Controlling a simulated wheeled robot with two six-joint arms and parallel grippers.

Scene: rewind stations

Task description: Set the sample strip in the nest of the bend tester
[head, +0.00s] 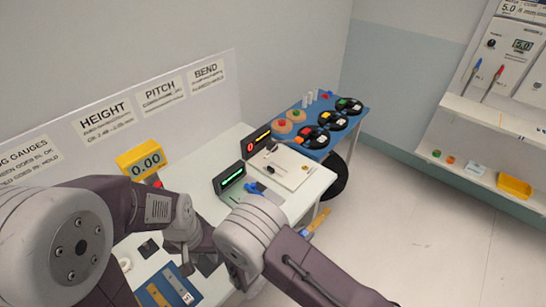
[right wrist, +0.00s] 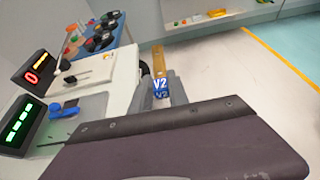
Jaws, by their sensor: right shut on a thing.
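The sample strip, gold with a blue end marked V2, shows in the right wrist view (right wrist: 158,62) and at the table's right side in the head view (head: 308,231). My right gripper (right wrist: 161,92) is shut on its blue end. The strip points away from the wrist, over the floor beside the table. The likely bend tester (head: 295,172), a pale plate with a dark lever and a red-digit display, stands under the BEND sign; it also shows in the right wrist view (right wrist: 108,68). Its nest is too small to make out. My left gripper (head: 190,262) hangs over the table, its fingers unclear.
A green-lit display (head: 229,178) and a blue clamp-like part (head: 256,188) sit nearer than the plate. A yellow height gauge (head: 140,159) stands left. A blue tray (head: 150,281) holds gold strips. A blue table (head: 352,125) with reels stands behind. Floor at right is clear.

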